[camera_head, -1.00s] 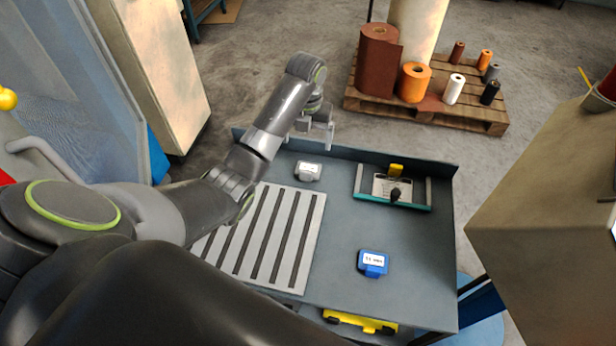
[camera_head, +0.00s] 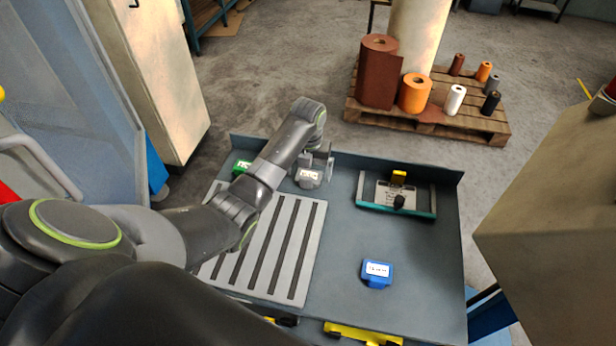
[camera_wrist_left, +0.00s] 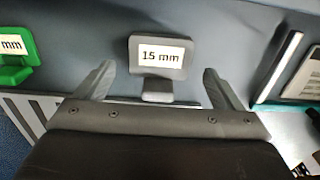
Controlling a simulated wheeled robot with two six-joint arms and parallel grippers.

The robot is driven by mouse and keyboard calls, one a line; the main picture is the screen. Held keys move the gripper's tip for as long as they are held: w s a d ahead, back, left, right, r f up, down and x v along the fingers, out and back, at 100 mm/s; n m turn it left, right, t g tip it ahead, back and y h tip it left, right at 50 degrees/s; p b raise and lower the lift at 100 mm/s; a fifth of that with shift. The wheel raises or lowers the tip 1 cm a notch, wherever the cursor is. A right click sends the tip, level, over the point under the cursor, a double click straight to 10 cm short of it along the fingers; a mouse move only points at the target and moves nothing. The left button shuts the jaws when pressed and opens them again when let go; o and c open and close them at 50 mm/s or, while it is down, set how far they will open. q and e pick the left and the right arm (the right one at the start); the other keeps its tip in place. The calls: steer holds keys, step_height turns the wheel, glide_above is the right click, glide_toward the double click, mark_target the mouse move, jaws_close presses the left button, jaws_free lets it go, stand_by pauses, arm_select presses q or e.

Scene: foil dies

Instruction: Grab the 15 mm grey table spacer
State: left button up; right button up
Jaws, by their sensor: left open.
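The grey spacer (camera_head: 308,178) stands on the table near its back edge, just behind the slotted plate. In the left wrist view the grey spacer (camera_wrist_left: 158,68) shows a white label reading "15 mm". My left gripper (camera_head: 318,168) is at the grey spacer in the head view. In the left wrist view my left gripper (camera_wrist_left: 158,82) is open, with one finger on each side of the spacer and a gap to both. My right gripper is not in view.
A green spacer (camera_head: 242,167) stands to the left; it also shows in the wrist view (camera_wrist_left: 14,58). A blue spacer (camera_head: 377,273) is at front right. A teal-edged fixture (camera_head: 412,210) is at back right. The slotted plate (camera_head: 314,240) lies left; the table's middle is clear.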

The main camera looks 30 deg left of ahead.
arm_select(q)
steer(key=shift+f, duration=0.85)
steer(key=shift+c, duration=0.3)
steer(key=c, duration=1)
steer(key=shift+r, duration=0.1)
steer(key=shift+c, duration=0.2)
